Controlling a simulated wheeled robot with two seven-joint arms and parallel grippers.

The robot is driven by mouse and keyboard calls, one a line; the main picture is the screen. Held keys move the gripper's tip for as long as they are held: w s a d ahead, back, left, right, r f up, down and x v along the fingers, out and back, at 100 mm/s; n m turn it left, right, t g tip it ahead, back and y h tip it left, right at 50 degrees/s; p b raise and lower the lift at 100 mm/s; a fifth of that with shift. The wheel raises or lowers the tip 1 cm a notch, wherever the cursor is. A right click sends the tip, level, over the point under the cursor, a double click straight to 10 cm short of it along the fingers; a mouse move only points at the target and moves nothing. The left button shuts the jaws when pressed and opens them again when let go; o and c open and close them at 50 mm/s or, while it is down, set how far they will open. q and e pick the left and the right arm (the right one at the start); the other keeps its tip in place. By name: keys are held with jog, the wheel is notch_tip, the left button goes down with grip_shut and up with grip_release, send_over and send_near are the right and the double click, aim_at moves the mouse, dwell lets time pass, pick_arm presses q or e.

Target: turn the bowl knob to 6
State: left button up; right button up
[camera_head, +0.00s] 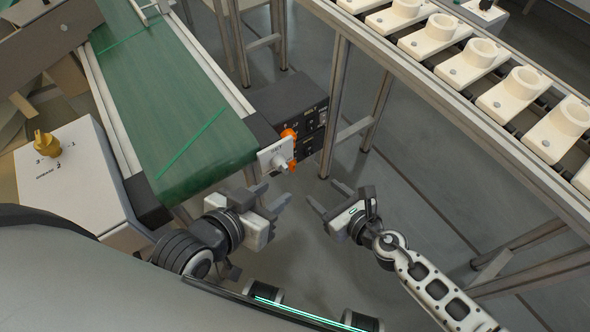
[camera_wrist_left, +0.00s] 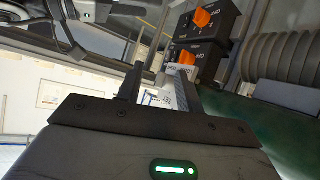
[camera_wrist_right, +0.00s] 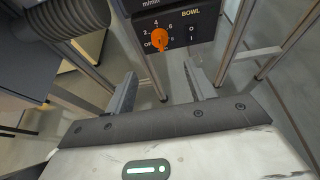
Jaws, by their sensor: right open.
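The bowl knob (camera_wrist_right: 160,38) is orange and sits on a dark panel marked BOWL, with a printed scale from OFF through 2, 4 and 6. I cannot tell its exact setting. In the head view, two orange knobs (camera_head: 291,165) show at the end of the green conveyor, seen edge-on; two also show in the left wrist view (camera_wrist_left: 187,57). My right gripper (camera_head: 328,194) is open and empty, in front of the panel and apart from the knob. My left gripper (camera_head: 268,196) is open, below the conveyor's end and to the left of the right gripper.
The green conveyor (camera_head: 175,100) runs up at the left. A white box with a yellow knob (camera_head: 47,144) stands left of it. A rack of cream-coloured fixtures (camera_head: 482,52) is at the right. A metal leg (camera_head: 335,105) stands near the panel; the floor between is clear.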

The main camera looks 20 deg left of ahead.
jog(key=b, duration=0.4)
send_near(294, 167)
jog(key=x, duration=0.5)
jog(key=shift+f, duration=0.35)
jog(key=b+x, duration=0.2)
jog(key=x, duration=0.1)
jog(key=shift+w+a, duration=0.15)
jog(key=shift+a, duration=0.05)
jog(key=shift+w+a+b, duration=0.3)
jog(key=shift+a+b, duration=0.1)
pick_arm(q)
notch_tip(294, 167, down, 8)
jog(key=d+g, duration=0.1)
jog(key=shift+w+d, duration=0.2)
jog(key=shift+d, duration=0.05)
jog(key=shift+r, duration=0.1)
pick_arm(e)
jog(key=c, duration=1)
